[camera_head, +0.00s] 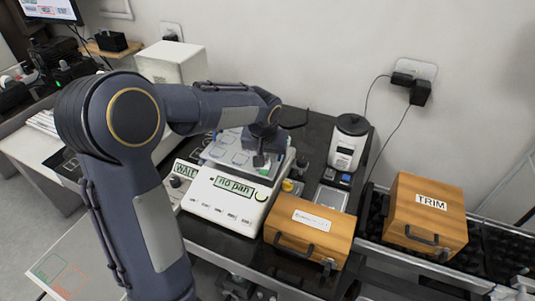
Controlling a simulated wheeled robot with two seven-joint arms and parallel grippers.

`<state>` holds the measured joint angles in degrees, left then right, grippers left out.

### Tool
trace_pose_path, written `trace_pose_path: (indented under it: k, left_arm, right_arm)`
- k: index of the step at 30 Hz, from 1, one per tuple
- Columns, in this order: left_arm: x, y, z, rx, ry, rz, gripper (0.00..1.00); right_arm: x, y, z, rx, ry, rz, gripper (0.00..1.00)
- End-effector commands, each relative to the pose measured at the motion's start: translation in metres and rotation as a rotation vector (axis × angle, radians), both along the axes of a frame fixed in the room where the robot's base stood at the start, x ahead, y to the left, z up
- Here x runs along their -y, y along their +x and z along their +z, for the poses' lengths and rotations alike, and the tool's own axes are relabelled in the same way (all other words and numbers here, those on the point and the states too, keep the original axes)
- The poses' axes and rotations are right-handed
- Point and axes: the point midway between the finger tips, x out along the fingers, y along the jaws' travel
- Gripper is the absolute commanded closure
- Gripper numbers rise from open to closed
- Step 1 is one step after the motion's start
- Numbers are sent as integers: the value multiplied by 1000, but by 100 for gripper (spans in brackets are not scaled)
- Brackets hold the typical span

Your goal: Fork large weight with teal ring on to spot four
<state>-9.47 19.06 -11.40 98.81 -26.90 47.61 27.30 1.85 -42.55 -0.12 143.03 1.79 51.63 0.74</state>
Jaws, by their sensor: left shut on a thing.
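My left arm comes in from the left and reaches over the white balance (225,205), whose display reads "no pan". My left gripper (260,160) is over the marked pale plate (232,157) at the back of the balance. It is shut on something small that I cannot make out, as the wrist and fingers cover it. I cannot pick out a large weight with a teal ring, and I cannot tell which spot is number four. My right gripper is out of view.
A wooden box (307,240) with a handle stands right of the balance. Another wooden box labelled "TRIM" (430,222) is further right. A white and black device (348,145) stands behind. A "WAIT" display (185,171) sits left of the balance.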

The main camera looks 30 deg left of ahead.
Motion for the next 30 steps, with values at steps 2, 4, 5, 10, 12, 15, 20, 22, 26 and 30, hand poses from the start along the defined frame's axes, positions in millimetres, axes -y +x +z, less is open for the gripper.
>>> trace_pose_path:
  k: [2,4,5,10,12,15,20,22,26,30]
  left_arm:
    - [-1,-2,-2,-8,1,4,100]
    - [-1,-3,-1,-7,0,3,100]
    - [-1,-3,-1,-6,1,3,100]
    - [0,-2,-1,-4,0,1,100]
    - [0,-2,0,-3,0,1,100]
    - [0,-2,0,-2,-1,0,100]
    - [0,-2,1,-2,-1,0,100]
    - [0,-2,2,-2,0,-1,100]
    - [0,-3,4,-2,0,-1,100]
    - [0,-4,6,-2,-1,-2,100]
  right_arm:
    - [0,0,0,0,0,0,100]
    - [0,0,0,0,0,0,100]
    - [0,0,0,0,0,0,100]
    - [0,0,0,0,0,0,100]
    - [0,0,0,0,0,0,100]
    - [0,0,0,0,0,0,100]
    - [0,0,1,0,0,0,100]
    - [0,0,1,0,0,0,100]
    - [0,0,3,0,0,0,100]
    - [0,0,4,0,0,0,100]
